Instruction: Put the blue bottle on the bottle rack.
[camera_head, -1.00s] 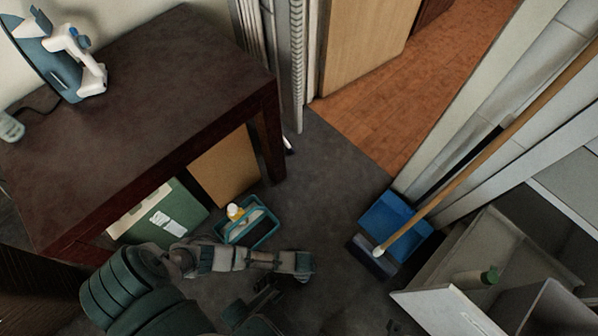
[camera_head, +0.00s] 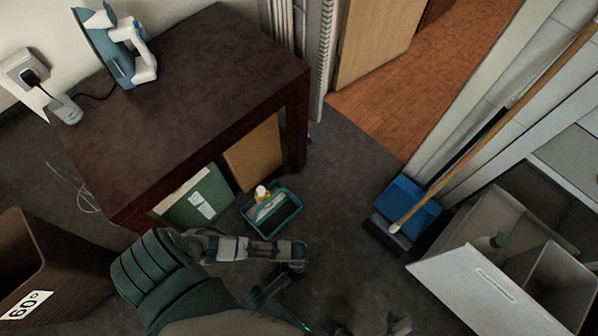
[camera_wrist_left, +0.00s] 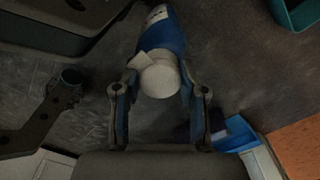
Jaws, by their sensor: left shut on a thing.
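The blue bottle (camera_wrist_left: 168,38) with a white cap (camera_wrist_left: 160,78) is between the fingers of my left gripper (camera_wrist_left: 155,92). The left gripper is shut on it at the cap end. In the head view my left arm comes in from the lower left, and the bottle cannot be made out there. A grey jointed part, likely my right gripper (camera_head: 395,326), shows at the bottom edge; it also shows at the left of the wrist view (camera_wrist_left: 66,90). Its jaw state is unclear. I cannot identify the bottle rack for certain.
A teal caddy (camera_head: 290,222) with a yellow-topped bottle (camera_head: 262,193) stands on the floor. A blue dustpan (camera_head: 412,196) and broom (camera_head: 450,170) are right of it. A dark table (camera_head: 190,90) is upper left.

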